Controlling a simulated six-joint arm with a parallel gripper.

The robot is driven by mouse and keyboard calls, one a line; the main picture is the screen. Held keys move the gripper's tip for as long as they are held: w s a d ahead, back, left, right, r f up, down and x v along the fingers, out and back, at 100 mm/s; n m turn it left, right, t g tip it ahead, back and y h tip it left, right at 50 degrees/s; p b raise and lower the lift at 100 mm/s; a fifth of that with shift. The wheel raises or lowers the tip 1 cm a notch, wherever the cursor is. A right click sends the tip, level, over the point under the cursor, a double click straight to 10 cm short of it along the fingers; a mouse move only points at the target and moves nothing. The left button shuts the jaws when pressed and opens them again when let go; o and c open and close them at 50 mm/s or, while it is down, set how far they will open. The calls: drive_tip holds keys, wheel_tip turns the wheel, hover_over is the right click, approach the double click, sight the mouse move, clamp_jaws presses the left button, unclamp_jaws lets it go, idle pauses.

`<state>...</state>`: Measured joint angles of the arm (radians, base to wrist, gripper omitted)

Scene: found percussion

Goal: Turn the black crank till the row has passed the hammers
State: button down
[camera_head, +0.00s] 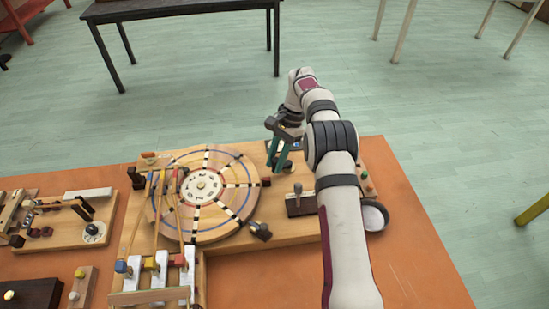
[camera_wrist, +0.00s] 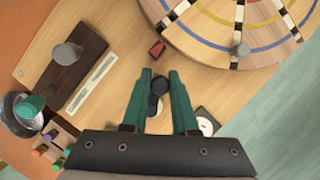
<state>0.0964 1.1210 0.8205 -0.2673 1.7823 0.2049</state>
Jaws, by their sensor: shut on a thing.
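The black crank (camera_wrist: 158,88) shows in the wrist view between the green fingers of my gripper (camera_wrist: 160,73), which is shut on it. In the head view my gripper (camera_head: 279,158) points down at the board right of the wheel; the crank is hidden there. The round wooden wheel (camera_head: 237,205) has coloured rings, radial black-and-white rows and a pale numbered hub. Part of it shows at the top right of the wrist view (camera_wrist: 205,45).
A dark block with a grey knob (camera_head: 300,203) stands right of the wheel, and a round metal-rimmed cup (camera_head: 375,216) sits at the board's right end. A small red block (camera_wrist: 156,49) lies near the wheel's edge. Other wooden devices (camera_head: 60,222) stand at left.

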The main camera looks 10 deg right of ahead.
sight(276, 159)
drive_tip(key=shift+s+n, duration=0.15)
drive_tip(key=shift+n, duration=0.25)
drive_tip(key=c, duration=0.7)
unclamp_jaws()
wheel_tip(276, 159, up, 4)
drive_tip(key=s+d+r, duration=0.2)
drive_tip(key=d, duration=0.1)
drive_tip(key=s+d+r, duration=0.1)
drive_tip(key=d+r, duration=0.1)
drive_tip(key=d, duration=0.2)
drive_tip(key=s+d+r, duration=0.2)
drive_tip(key=d+r, duration=0.1)
drive_tip(key=shift+s+d, duration=0.15)
drive_tip(key=shift+s, duration=0.2)
